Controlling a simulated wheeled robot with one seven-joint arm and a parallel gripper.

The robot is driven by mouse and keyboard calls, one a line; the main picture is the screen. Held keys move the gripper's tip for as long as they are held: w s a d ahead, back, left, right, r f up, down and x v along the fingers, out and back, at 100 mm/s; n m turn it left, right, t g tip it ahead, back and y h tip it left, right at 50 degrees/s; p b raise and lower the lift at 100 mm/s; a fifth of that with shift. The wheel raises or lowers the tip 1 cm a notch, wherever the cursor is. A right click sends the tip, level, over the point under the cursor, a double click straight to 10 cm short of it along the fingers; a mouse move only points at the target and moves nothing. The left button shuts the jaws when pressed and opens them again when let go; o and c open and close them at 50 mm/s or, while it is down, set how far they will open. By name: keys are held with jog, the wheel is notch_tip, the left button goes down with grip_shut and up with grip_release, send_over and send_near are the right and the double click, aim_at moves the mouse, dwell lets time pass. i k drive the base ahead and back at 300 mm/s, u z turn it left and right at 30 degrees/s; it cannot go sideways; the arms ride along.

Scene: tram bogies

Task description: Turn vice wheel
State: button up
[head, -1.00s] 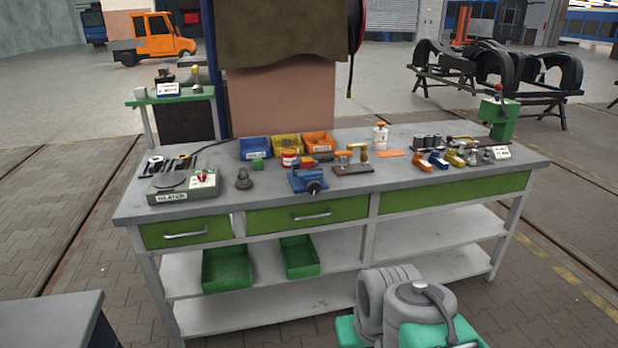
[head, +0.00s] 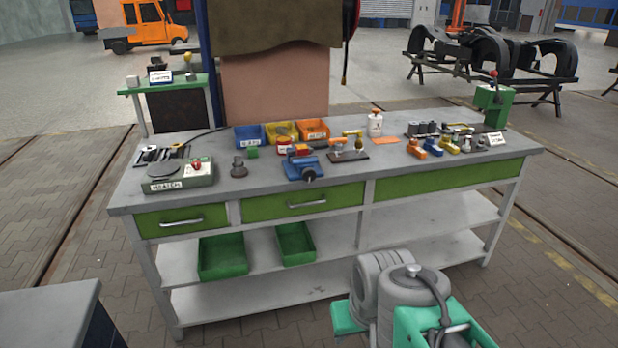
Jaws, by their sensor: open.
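A small blue vice (head: 303,165) stands on the grey workbench (head: 400,179), near its front edge and above the middle drawer. A small dark round part (head: 309,175), which looks like its wheel, faces the front at the vice's lower end. It is too small to tell how far it is turned. My arm shows at the bottom right, in front of the bench and well apart from the vice. My gripper cannot be made out in this view.
A heater box (head: 180,178) sits left on the bench. Blue, yellow and orange bins (head: 313,127) stand behind the vice. Small fittings and a green press (head: 493,105) are to the right. A grey surface (head: 45,310) is at the lower left.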

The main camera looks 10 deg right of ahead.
aim_at(309, 174)
jog(key=k, duration=0.35)
jog(key=u, duration=1.05)
jog(key=i, duration=1.05)
jog(key=z, duration=0.3)
